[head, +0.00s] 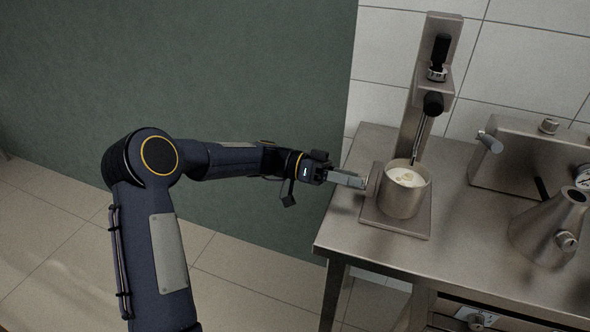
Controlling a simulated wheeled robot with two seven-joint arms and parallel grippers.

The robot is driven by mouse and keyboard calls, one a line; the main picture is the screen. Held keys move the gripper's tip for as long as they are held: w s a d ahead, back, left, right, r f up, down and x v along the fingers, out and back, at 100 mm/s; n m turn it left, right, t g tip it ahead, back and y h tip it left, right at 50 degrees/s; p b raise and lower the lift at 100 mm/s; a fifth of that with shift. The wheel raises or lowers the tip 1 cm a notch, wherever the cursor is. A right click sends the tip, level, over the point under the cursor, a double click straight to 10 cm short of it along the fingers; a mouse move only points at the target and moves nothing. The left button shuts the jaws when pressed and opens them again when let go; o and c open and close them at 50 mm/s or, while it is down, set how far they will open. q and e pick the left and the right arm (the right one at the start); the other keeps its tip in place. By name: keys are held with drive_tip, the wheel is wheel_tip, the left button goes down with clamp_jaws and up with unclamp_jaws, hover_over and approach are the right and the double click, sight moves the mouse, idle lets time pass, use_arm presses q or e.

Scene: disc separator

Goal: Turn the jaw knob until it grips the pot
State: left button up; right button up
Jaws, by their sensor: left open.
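A steel pot (403,196) with pale, creamy contents stands upright on a flat square base plate (398,226) near the table's left edge. A stand with a black-handled tool rises behind it, and a thin rod reaches down into the pot. My left gripper (352,180) comes in from the left, at the pot's left side and beside a small knob-like part (373,187). The gripper is open. The view is too small to tell whether its fingers touch the knob or sit around it. My right gripper is out of view.
The steel table (336,235) has its left corner under my gripper. A box-shaped machine (510,160) and a steel cone (548,232) stand at the right. A tiled wall is behind; clear floor lies left.

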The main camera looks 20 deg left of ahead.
use_arm(q)
drive_tip(key=shift+r+m+p, duration=0.1)
drive_tip(key=shift+m+p, duration=0.6)
drive_tip(key=shift+m, duration=0.3)
drive_tip(key=m+p, duration=0.4)
drive_tip(key=p, duration=0.1)
drive_tip(key=shift+r+m, duration=0.25)
drive_tip(key=shift+m, duration=0.05)
drive_tip(key=shift+w+a+f+b, duration=0.1)
drive_tip(key=shift+a+f+b, duration=0.45)
drive_tip(key=shift+a, duration=0.05)
drive_tip(key=a+b, duration=0.1)
drive_tip(key=a, duration=0.6)
drive_tip(key=s+a+r+n+t+y+p, duration=0.1)
drive_tip(key=s+r+n+y+p, duration=0.5)
drive_tip(key=s+r, duration=0.3)
drive_tip(key=s+a+r+n+t+y+p, duration=0.1)
drive_tip(key=s+r+n+t+y+p, duration=0.1)
drive_tip(key=s+r+n+y+p, duration=0.3)
drive_tip(key=shift+s+r+n+y+p, duration=0.4)
drive_tip(key=shift+s+r+n+p, duration=1.9)
drive_tip(key=shift+s, duration=3.25)
drive_tip(key=shift+a+r, duration=0.1)
drive_tip(key=shift+r, duration=0.05)
